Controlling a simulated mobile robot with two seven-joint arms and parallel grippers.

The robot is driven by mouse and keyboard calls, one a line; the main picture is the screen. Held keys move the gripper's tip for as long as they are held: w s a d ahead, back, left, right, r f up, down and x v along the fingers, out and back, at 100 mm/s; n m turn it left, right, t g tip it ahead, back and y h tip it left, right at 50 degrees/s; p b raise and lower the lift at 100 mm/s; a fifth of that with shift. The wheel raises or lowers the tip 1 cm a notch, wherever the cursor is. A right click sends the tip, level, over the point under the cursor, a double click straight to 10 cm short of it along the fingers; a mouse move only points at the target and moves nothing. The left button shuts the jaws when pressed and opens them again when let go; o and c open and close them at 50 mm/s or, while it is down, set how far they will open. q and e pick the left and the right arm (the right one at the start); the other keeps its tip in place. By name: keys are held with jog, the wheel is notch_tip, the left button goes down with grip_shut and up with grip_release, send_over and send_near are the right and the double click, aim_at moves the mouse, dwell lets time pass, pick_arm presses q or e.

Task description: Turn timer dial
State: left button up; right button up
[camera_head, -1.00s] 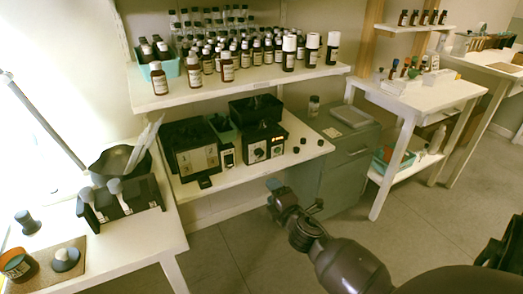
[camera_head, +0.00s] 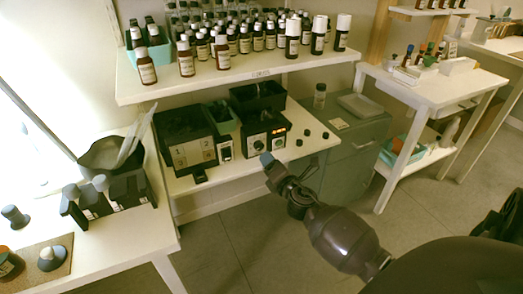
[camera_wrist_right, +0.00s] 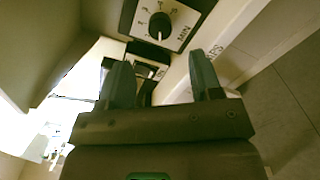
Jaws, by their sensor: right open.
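A black timer unit (camera_head: 266,138) with dials on its pale front panel and a small lit orange display stands on the lower shelf. The right wrist view shows a black round dial (camera_wrist_right: 160,25) with a white pointer line, on a white scale plate marked MIN. My right gripper (camera_head: 268,160) is in front of the lower shelf, just below the timer unit. In the right wrist view its two fingers (camera_wrist_right: 162,80) are apart with nothing held, and the dial lies beyond the fingertips, not touched. My left gripper is not in view.
A black box marked 1 and 2 (camera_head: 187,138) stands left of the timer on the lower shelf (camera_head: 235,174). Small black caps (camera_head: 307,133) lie to its right. The upper shelf (camera_head: 200,80) with bottles overhangs. A grey cabinet (camera_head: 355,150) stands at right.

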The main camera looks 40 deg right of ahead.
aim_at(260, 148)
jog(key=x, duration=0.6)
jog(key=shift+w+f+b, duration=0.1)
jog(key=shift+b, duration=0.25)
jog(key=shift+w, duration=0.4)
jog(key=shift+d, duration=0.1)
jog(key=c, duration=0.8)
jog(key=shift+c, duration=0.6)
